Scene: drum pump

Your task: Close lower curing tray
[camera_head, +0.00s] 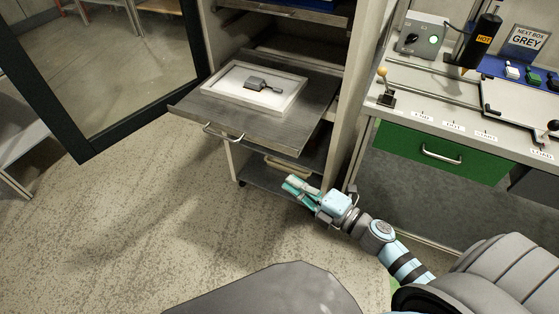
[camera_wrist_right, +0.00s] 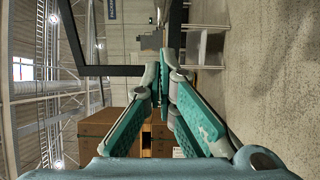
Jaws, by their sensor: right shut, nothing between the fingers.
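The lower curing tray (camera_head: 190,110) is a dark metal shelf pulled well out of the open cabinet (camera_head: 228,32), with a curved handle (camera_head: 222,132) on its front edge. A white-lined frame (camera_head: 220,90) lies on it with a small dark grey part (camera_head: 262,85) inside. My right gripper (camera_head: 291,187) is shut and empty. In the head view it is below and to the right of the tray's front edge, apart from it. In the right wrist view, the teal fingers (camera_wrist_right: 170,68) meet at the tips. The tray does not clearly show there. My left gripper is not in view.
A glass-panelled cabinet door (camera_head: 120,70) stands open at the left. A bench with a green drawer (camera_head: 440,153) stands to the right of the cabinet. Another shelf (camera_head: 290,12) is above the tray. The floor (camera_head: 130,220) in front is clear.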

